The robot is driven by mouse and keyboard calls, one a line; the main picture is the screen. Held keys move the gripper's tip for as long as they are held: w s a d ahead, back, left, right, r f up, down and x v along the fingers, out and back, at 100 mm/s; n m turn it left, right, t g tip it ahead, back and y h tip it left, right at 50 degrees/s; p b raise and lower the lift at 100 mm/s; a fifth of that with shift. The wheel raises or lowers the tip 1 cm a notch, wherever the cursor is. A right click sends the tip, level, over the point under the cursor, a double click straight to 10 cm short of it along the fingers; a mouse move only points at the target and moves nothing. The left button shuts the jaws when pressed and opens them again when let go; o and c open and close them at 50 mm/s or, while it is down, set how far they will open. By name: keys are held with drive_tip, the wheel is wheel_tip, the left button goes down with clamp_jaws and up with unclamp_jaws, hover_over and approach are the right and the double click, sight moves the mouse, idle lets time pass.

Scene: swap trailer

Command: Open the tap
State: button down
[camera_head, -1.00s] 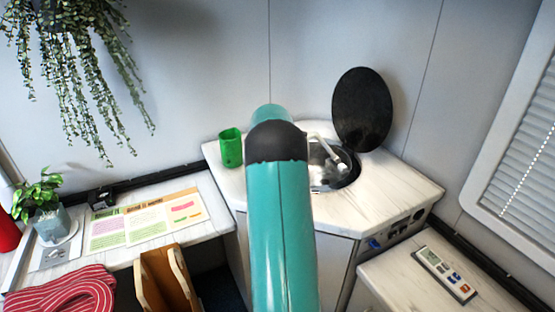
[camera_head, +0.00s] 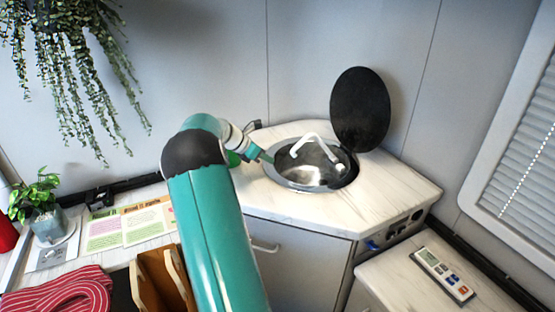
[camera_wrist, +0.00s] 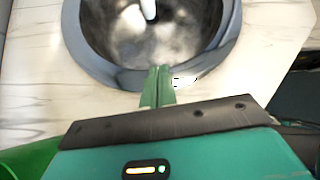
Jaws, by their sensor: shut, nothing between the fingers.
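The tap (camera_head: 314,140) is a thin white bent pipe over the round metal sink (camera_head: 275,176) in the corner counter. A white end piece sits low at the sink's right side. My gripper (camera_head: 268,158) is shut and empty at the sink's left rim, apart from the tap. In the wrist view my gripper's green fingers (camera_wrist: 158,72) are together over the near rim of the sink (camera_wrist: 88,62). A white piece, seemingly part of the tap (camera_wrist: 148,8), shows at the top edge; the rest of the tap is out of that view.
A black oval lid (camera_head: 361,108) stands upright behind the sink. A green cup (camera_head: 233,159) is mostly hidden behind my arm. The white counter (camera_head: 385,200) is clear right of the sink. A remote (camera_head: 443,270) lies on the lower right surface.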

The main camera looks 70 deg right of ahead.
drive_tip(key=shift+w+d+f, duration=0.15)
drive_tip(key=shift+d+f, duration=0.1)
drive_tip(key=shift+f, duration=0.15)
drive_tip(key=s+d+f, duration=0.2)
drive_tip(key=s+d, duration=0.4)
drive_tip(key=shift+d+f, duration=0.25)
drive_tip(key=shift+f, duration=0.1)
drive_tip(key=shift+r, duration=0.15)
